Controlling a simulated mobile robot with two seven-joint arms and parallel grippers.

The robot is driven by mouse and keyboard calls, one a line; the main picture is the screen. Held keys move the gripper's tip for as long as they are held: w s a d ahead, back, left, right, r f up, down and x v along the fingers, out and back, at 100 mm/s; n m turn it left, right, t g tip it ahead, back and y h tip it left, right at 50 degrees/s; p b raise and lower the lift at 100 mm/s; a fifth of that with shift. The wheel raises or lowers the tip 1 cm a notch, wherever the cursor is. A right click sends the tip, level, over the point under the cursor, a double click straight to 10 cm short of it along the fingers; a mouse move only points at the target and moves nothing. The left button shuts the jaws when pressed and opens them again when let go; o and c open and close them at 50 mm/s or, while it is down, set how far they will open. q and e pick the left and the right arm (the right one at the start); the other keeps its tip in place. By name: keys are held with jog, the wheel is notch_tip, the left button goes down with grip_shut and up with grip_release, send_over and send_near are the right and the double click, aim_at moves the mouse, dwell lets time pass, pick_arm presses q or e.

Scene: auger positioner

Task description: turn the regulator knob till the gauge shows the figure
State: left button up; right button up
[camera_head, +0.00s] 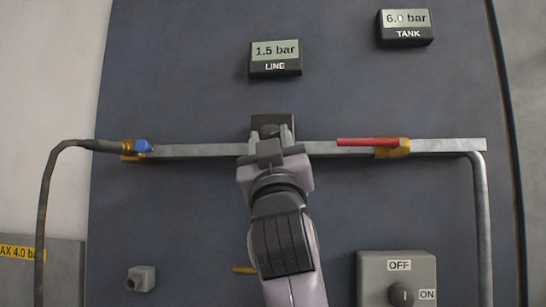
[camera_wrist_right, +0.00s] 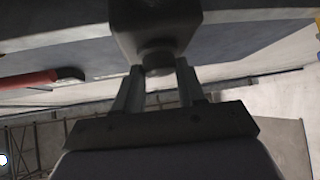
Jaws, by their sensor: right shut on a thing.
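The regulator (camera_head: 272,122) is a dark block on the grey pipe at the middle of the panel. Its dark round knob (camera_wrist_right: 158,56) points down at my right gripper in the right wrist view. My right gripper (camera_head: 270,134) reaches up from below in the head view, its two fingers shut on the knob, one on each side. The fingers also show in the right wrist view (camera_wrist_right: 157,85). The LINE gauge (camera_head: 275,58) above reads 1.5 bar. The TANK gauge (camera_head: 404,27) at the upper right reads about 6.0 bar; its middle digit is blurred. My left gripper is not in view.
A red lever (camera_head: 367,142) lies along the pipe on a brass valve right of the regulator. A blue fitting (camera_head: 142,146) joins a dark hose at the left. An OFF/ON switch box (camera_head: 397,265) is at the lower right. A yellow label (camera_head: 20,253) reads "AX 4.0 ba", partly cut off.

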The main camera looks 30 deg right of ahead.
jog(key=shift+m+g+h+b, duration=0.4)
jog(key=shift+m+h, duration=0.5)
jog(key=shift+m, duration=0.2)
jog(key=shift+r, duration=0.2)
jog(key=o, duration=1.1)
jog(key=shift+w, duration=0.15)
jog(key=shift+c, duration=0.2)
jog(key=shift+f, duration=0.2)
jog(key=b+v, duration=0.1)
jog(key=v, duration=0.6)
jog(key=shift+b, duration=0.35)
